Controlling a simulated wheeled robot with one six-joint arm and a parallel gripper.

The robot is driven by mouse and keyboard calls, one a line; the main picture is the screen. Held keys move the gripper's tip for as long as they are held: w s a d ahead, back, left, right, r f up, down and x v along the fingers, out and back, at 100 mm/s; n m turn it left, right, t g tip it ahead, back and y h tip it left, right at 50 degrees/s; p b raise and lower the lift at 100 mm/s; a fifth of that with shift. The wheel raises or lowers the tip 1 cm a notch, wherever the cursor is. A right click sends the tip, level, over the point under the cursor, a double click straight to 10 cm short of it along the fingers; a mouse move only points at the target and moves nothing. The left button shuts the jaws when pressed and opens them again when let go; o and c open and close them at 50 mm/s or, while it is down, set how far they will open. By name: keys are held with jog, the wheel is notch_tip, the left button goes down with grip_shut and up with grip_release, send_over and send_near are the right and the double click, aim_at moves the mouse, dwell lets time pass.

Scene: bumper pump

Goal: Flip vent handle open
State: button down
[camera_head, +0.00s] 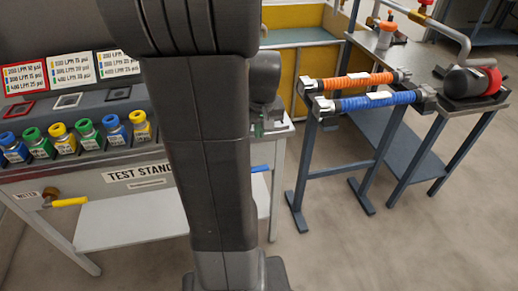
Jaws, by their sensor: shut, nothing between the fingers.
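The test stand (110,182) is a grey bench at the left with a "TEST STAND" label. My gripper (258,129) is partly visible behind my arm, pointing down near the stand's right end above the blue handle. It is shut and holds nothing visible. Contact is hidden.
Several colour-capped jars (87,136) line the stand, with flow cards (72,70) behind. To the right, a rack carries an orange hose (345,83) and a blue hose (375,101). A yellow bin (300,50) stands behind. Grey floor is open at front right.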

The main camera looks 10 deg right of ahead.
jog(key=x, duration=0.4)
jog(key=b+x, duration=0.1)
jog(key=x, duration=0.3)
jog(key=s+b+x, duration=0.1)
jog(key=x, duration=0.3)
jog(key=shift+f, duration=0.25)
jog(key=shift+s+f+b, duration=0.2)
jog(key=shift+f+b, duration=0.15)
jog(key=shift+f, duration=0.25)
